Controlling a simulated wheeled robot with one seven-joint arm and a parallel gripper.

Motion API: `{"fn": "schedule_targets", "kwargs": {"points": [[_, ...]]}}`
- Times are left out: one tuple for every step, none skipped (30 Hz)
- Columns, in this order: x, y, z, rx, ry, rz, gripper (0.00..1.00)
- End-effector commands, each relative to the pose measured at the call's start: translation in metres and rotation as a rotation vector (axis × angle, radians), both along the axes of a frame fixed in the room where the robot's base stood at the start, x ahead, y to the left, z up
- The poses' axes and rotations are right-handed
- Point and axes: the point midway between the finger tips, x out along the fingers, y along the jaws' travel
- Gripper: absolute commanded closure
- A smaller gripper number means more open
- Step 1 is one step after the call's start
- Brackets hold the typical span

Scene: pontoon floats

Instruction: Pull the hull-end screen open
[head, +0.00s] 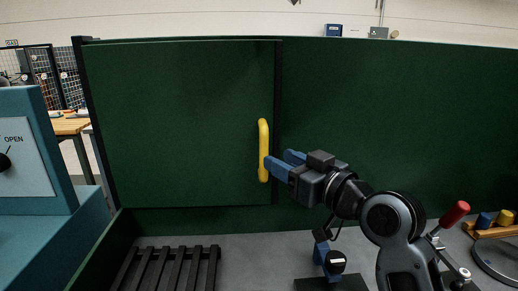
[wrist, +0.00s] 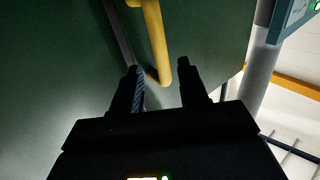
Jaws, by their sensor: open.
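The hull-end screen (head: 178,120) is a dark green panel in a black frame at the left of the head view, and it looks closed. A yellow bar handle (head: 263,150) stands upright near its right edge. My gripper (head: 278,163) is open at the lower part of the handle, with blue fingers. In the wrist view the handle (wrist: 158,45) comes down between the two dark fingertips (wrist: 158,72), its lower end near their level. I cannot tell whether a finger touches it.
A teal cabinet (head: 40,185) marked OPEN stands at the left. A black slatted rack (head: 168,268) lies on the grey floor below the screen. A red-handled clamp (head: 454,214) and a round tray (head: 497,258) are at the right.

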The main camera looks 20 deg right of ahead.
Motion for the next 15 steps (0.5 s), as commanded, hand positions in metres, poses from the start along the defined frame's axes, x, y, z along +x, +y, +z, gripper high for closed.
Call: {"fn": "schedule_targets", "kwargs": {"points": [[0.008,0.003,0.001,0.000,0.000,0.002,0.56],[0.012,0.004,0.001,-0.001,0.001,0.003,0.56],[0.019,0.006,0.001,-0.001,0.000,0.003,0.56],[0.024,0.007,0.001,-0.002,-0.001,0.002,0.56],[0.028,0.009,0.001,-0.002,-0.001,0.003,0.56],[0.034,0.011,0.001,-0.002,-0.001,0.004,0.56],[0.038,0.012,0.001,-0.002,-0.001,0.004,0.56],[0.042,0.013,0.001,-0.001,0.001,0.003,0.56],[0.046,0.014,0.001,-0.001,0.000,0.002,0.56],[0.050,0.015,0.001,-0.001,0.000,0.002,0.56],[0.053,0.015,0.001,-0.001,0.000,0.001,0.56],[0.055,0.016,0.000,-0.001,0.000,0.001,0.56],[0.057,0.017,0.000,-0.001,0.001,0.001,0.56],[0.059,0.017,0.000,0.000,0.001,0.001,0.56],[0.060,0.018,0.000,0.000,0.001,0.001,0.56]]}}
